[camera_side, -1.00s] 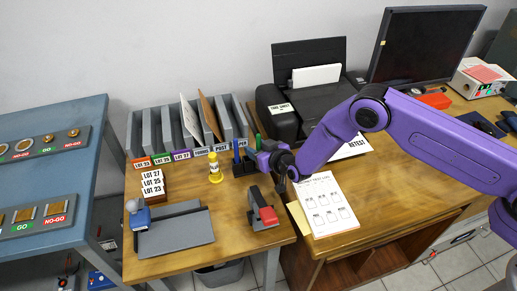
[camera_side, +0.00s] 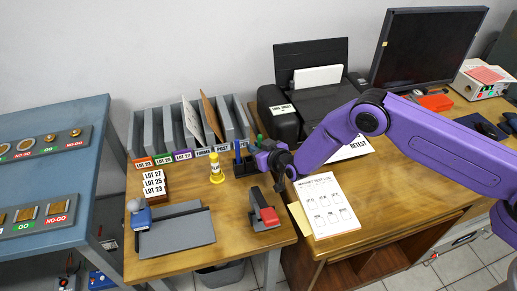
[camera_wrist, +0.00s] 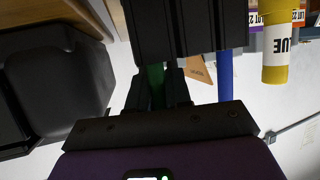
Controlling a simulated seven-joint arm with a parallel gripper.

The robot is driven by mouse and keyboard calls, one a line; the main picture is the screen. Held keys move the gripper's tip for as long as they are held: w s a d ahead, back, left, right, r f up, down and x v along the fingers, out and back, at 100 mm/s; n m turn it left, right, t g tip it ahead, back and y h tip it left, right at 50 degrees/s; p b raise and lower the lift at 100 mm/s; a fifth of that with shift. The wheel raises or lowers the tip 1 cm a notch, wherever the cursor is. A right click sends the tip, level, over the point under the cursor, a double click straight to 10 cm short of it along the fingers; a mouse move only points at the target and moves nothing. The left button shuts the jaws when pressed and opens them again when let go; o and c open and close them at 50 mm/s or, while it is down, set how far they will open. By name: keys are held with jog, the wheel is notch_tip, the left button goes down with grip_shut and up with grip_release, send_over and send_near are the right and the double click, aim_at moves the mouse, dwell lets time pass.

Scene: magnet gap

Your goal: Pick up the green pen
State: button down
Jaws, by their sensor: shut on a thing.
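The green pen (camera_wrist: 157,85) stands between the two fingers of my gripper (camera_wrist: 160,90) in the wrist view, and the fingers are shut on it. One end of the pen is hidden by the black pen holder (camera_wrist: 185,30). In the side view the green pen (camera_side: 259,139) shows as a small tip beside my purple gripper (camera_side: 265,157), at the right of the holder (camera_side: 245,168). I cannot tell whether the pen is still inside the holder. A blue pen (camera_wrist: 226,75) stands in the holder to the right of my fingers, and shows in the side view (camera_side: 237,150).
A yellow glue bottle (camera_side: 216,168) stands left of the holder. A black printer (camera_side: 305,105) is close on the right. Grey file slots (camera_side: 165,135) stand behind. A paper sheet (camera_side: 325,208) lies at front right.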

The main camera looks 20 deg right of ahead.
notch_tip(320, 180, up, 9)
jog(key=s+d+f, duration=0.1)
jog(key=s+d, duration=0.6)
jog(key=s, duration=0.3)
jog(key=s+d+f, duration=0.2)
jog(key=s+d, duration=0.5)
jog(key=s, duration=0.2)
jog(key=shift+a+f, duration=0.2)
jog(key=shift+f, duration=2.25)
jog(key=shift+f, duration=0.4)
jog(key=shift+w+d, duration=0.3)
jog(key=shift+d, duration=0.2)
dwell(1.1)
notch_tip(320, 180, up, 6)
dwell(1.1)
